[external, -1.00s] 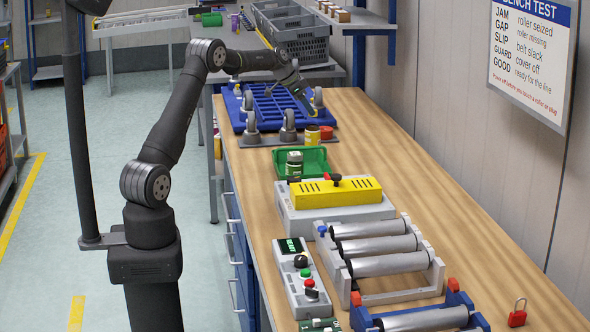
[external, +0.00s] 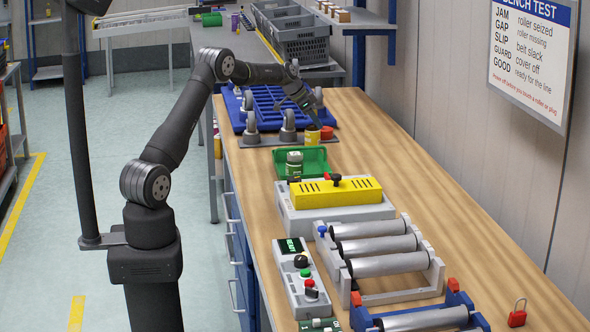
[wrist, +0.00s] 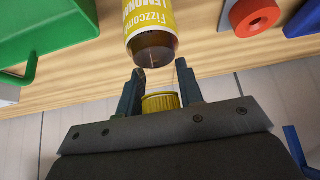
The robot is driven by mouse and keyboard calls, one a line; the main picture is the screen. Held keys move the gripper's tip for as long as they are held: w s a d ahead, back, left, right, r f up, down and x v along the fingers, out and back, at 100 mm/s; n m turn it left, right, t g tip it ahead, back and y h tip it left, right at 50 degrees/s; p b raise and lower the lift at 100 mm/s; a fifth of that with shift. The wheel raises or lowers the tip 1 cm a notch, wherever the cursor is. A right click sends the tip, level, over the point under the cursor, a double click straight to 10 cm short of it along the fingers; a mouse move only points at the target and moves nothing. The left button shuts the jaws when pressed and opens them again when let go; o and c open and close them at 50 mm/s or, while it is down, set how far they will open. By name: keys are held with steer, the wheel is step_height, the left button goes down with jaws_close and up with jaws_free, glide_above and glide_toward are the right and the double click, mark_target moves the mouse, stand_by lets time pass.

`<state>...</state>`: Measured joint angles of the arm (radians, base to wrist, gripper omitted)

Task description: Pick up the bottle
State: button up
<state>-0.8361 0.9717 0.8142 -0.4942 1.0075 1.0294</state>
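The bottle (wrist: 152,25) has a yellow lemonade label and a brown end nearest my gripper. A ridged yellow cap (wrist: 161,102) shows between the fingers, with gaps on both sides. In the external view my gripper (external: 314,113) is tilted down just above the bottle.
A green tray (external: 318,170) holding a green-labelled container (external: 294,165) lies in front of the bottle. A red round part (external: 326,133) is close beside the bottle. A blue rack with casters (external: 262,126) stands behind.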

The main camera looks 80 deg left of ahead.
jaws_close()
